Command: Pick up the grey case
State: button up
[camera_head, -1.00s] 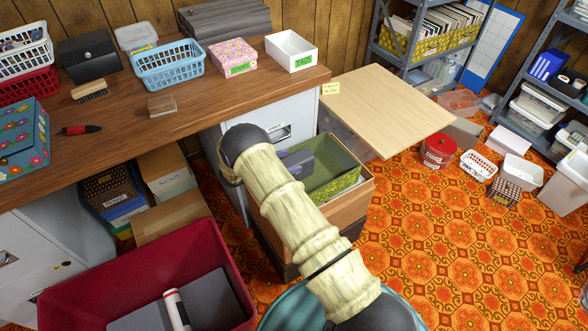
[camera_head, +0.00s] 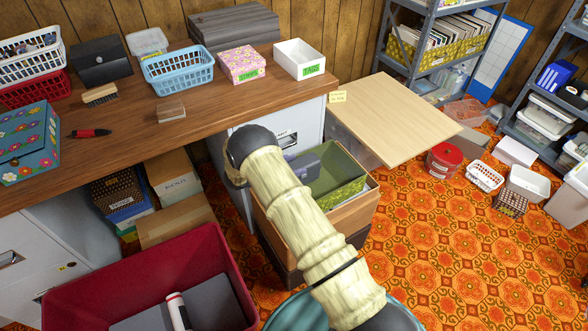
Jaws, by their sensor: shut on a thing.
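My gripper is not in view; my pale ribbed arm reaches up from the bottom and its far end is hidden behind the dark joint. A small grey-blue object (camera_head: 304,165) shows just right of that joint, at the open wooden drawer or box (camera_head: 350,205) with a green lining. Its left part is hidden by my arm, and I cannot tell whether it is the grey case or whether anything holds it. A dark grey lidded box (camera_head: 101,62) stands at the back left of the desk. A larger grey case-like box (camera_head: 235,25) stands at the back by the wall.
The wooden desk (camera_head: 130,135) holds baskets and small boxes. A red tub (camera_head: 85,285) with a grey flat thing inside stands at the bottom left. A pale board (camera_head: 395,120) juts out right of the desk.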

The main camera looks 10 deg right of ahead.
notch_tip(320, 180, up, 8)
jog(key=shift+r+p, duration=0.1)
jog(key=shift+p, duration=0.65)
jog(key=shift+a, duration=0.15)
